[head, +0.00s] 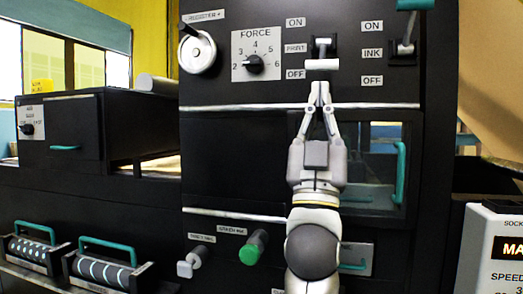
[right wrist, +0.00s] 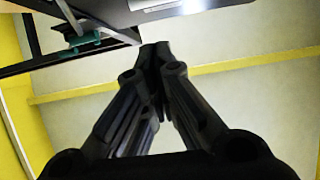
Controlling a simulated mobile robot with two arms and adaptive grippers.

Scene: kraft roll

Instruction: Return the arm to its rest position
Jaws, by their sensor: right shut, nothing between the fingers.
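My right gripper (head: 319,92) is raised in front of the black machine panel (head: 225,150) in the head view. Its fingers point up and their tips are together, with nothing between them. In the right wrist view the same gripper (right wrist: 155,50) shows as dark, closed fingers. My right arm comes up from the bottom of the head view and hides part of the panel. My left gripper is not in view.
A FORCE dial (head: 254,63), a round crank wheel (head: 198,52) and an INK switch (head: 403,47) are on the panel. A glass door with a teal handle (head: 400,172) is behind my arm. A green knob (head: 252,248) sticks out lower left. A grey box (head: 495,250) stands right.

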